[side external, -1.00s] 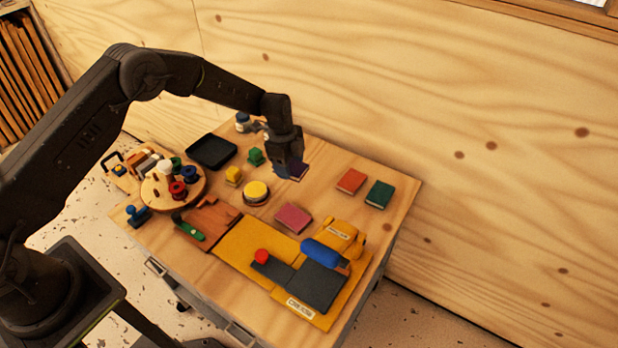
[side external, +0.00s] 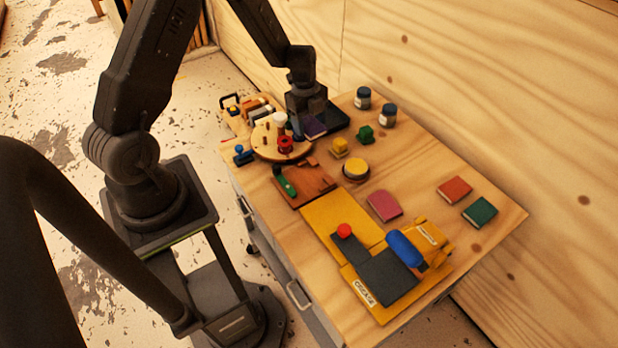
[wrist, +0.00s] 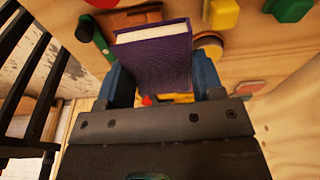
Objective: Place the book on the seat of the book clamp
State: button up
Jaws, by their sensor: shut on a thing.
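My gripper (side external: 308,122) is shut on a purple book (side external: 316,128). In the wrist view the book (wrist: 153,58) sits between two blue fingers, its pale page edge facing up in the picture. The likely book clamp is the yellow device (side external: 330,217) at the front right, with a dark grey plate (side external: 388,277), a red knob (side external: 344,231) and a blue cylinder (side external: 404,249). I cannot tell which part is its seat.
A pink book (side external: 384,206), an orange book (side external: 455,189) and a green book (side external: 479,212) lie on the table. Two jars (side external: 363,98) stand behind.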

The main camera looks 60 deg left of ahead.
jog(key=s+a, duration=0.3)
jog(key=s, duration=0.9)
send_over(307, 180)
jog(key=f, duration=0.6)
jog(key=shift+a+f, duration=0.15)
jog(key=shift+a, duration=0.1)
jog(key=shift+f, duration=2.05)
jog(key=shift+f, duration=0.1)
jog(key=o, duration=0.7)
jog(key=shift+c, duration=0.2)
